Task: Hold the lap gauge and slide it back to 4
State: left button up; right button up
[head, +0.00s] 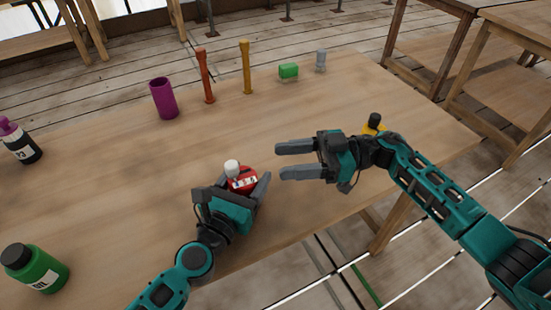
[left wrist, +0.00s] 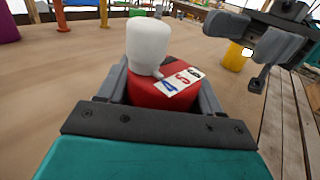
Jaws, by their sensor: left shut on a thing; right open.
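The lap gauge is a red block (head: 242,184) with a white knob (head: 232,167) on top and a white number strip (head: 243,183). In the left wrist view the strip (left wrist: 180,76) reads 4, 5, 6, and the white knob (left wrist: 148,46) stands upright beside its 4 end. My left gripper (head: 238,190) is shut on the red block, one finger on each side. My right gripper (head: 280,160) is open and empty, to the right of the gauge and pointing left. It also shows at the upper right of the left wrist view (left wrist: 262,42).
A purple cup (head: 163,98), an orange post (head: 205,78), a yellow post (head: 246,68), a green block (head: 288,71) and a grey piece (head: 320,60) stand along the far edge. Bottles stand at left. A yellow item (head: 373,126) is partly hidden behind my right arm.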

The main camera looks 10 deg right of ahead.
dwell(0.3)
pick_arm(q)
jog(key=o, duration=1.2)
